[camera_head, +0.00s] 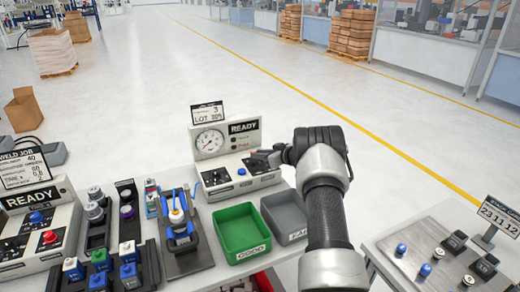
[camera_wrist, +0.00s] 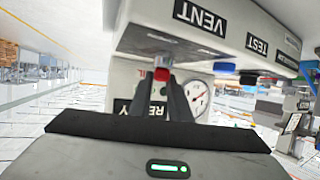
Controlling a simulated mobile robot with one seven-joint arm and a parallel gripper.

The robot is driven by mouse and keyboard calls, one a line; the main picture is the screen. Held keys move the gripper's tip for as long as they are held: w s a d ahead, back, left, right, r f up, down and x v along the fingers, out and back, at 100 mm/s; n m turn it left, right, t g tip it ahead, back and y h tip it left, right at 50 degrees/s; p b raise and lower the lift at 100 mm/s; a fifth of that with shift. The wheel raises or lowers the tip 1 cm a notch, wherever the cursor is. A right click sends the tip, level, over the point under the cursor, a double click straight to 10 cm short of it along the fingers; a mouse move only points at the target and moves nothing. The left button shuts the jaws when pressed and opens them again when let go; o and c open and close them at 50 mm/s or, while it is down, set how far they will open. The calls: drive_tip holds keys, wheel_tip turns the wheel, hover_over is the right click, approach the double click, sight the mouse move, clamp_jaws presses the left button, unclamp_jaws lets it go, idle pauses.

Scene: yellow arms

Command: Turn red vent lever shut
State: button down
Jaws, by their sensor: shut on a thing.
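The red vent lever (camera_wrist: 161,76) shows in the wrist view between my fingertips, beside the face marked VENT (camera_wrist: 200,18). My gripper (camera_wrist: 163,84) is shut on it. In the head view my gripper (camera_head: 262,159) reaches from the right to the right end of the white test unit (camera_head: 235,184), which has a round gauge (camera_head: 210,140) and a READY panel. There my gripper and arm hide the lever. How far the lever is turned is hard to tell.
A blue button (camera_wrist: 224,67) and a black knob (camera_wrist: 249,78) sit along the same face, near the TEST label. In front of the unit stand a green bin (camera_head: 241,232) and a grey bin (camera_head: 287,216). A fixture (camera_head: 180,232) stands left of them.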

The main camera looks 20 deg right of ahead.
drive_tip(key=shift+f+n+g+y+b, duration=0.25)
drive_tip(key=shift+n+g+y+b, duration=0.35)
drive_tip(key=shift+n+y+b, duration=0.45)
drive_tip(key=shift+n+g+y+b, duration=0.3)
drive_tip(key=shift+n+y+b, duration=0.15)
drive_tip(key=shift+b, duration=0.3)
drive_tip(key=shift+r+y, duration=0.2)
drive_tip(key=shift+y, duration=0.1)
drive_tip(key=shift+a, duration=0.1)
drive_tip(key=c, duration=1.6)
unclamp_jaws()
drive_tip(key=shift+c, duration=0.2)
drive_tip(key=v, duration=1.7)
drive_tip(key=shift+r, duration=0.3)
